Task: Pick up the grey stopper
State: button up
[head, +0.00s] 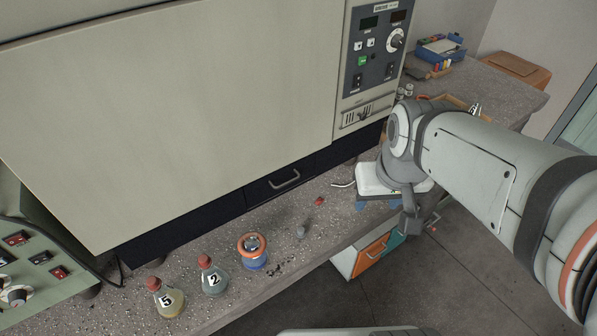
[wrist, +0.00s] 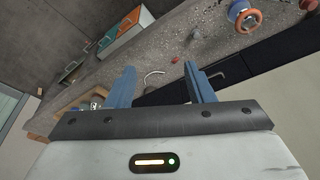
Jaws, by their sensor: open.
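The grey stopper (head: 302,230) is a small grey piece on the speckled bench top, right of the flasks and near the front edge. In the wrist view a small grey shape that looks like it (wrist: 194,33) lies beyond the fingertips, towards the top. My gripper (head: 378,203) is to the right of the stopper in the head view, apart from it. In the wrist view its two blue fingers (wrist: 160,68) are spread with nothing held between them.
A small red piece (head: 320,201) lies between stopper and gripper. Left of the stopper stand a blue flask with an orange ring (head: 252,248) and red-stoppered flasks marked 2 (head: 214,279) and 5 (head: 168,301). A large cream oven (head: 180,110) borders the bench behind.

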jog(key=w+a+f+n+b, duration=0.3)
jog(key=w+a+f+b, duration=0.1)
jog(key=w+f, duration=0.5)
jog(key=n+g+b, duration=0.2)
jog(key=n+b, duration=0.1)
jog(key=b, duration=0.2)
send_over(301, 229)
jog(key=shift+y, duration=0.3)
jog(key=f, duration=1.2)
jog(key=d+f, duration=0.1)
jog(key=f, duration=0.5)
jog(key=shift+s+f, duration=0.35)
jog(key=shift+s, duration=0.05)
jog(key=f, duration=0.7)
jog(key=shift+w+a+f, duration=0.25)
jog(key=shift+a+f, duration=0.1)
jog(key=shift+a, duration=0.05)
grip_shut()
